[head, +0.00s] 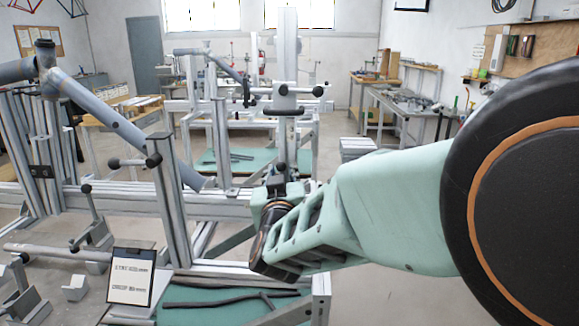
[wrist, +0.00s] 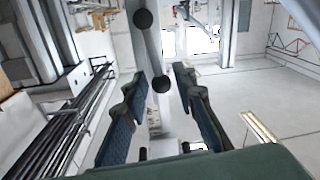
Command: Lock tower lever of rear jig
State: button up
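In the head view a tall metal tower post (head: 288,65) rises behind my gripper (head: 282,186), with a black-knobbed cross lever (head: 318,91) partway up. A black knob (head: 281,168) shows just above my gripper. In the wrist view my gripper (wrist: 160,72) is open, its two blue-padded fingers apart. A grey post or bar runs up between and beyond them, with one black ball knob (wrist: 161,84) between the fingers and another black ball knob (wrist: 143,18) farther up. I see no finger contact. Whether the lever is locked cannot be told.
A nearer jig (head: 175,200) with a slanted grey tube (head: 115,125) and knobbed levers fills the left. A sign (head: 131,277) stands at its front. A green mat (head: 215,308) lies below. Benches (head: 410,105) stand at back right; open floor lies between.

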jog(key=shift+w, duration=0.15)
jog(key=shift+c, duration=0.2)
grip_shut()
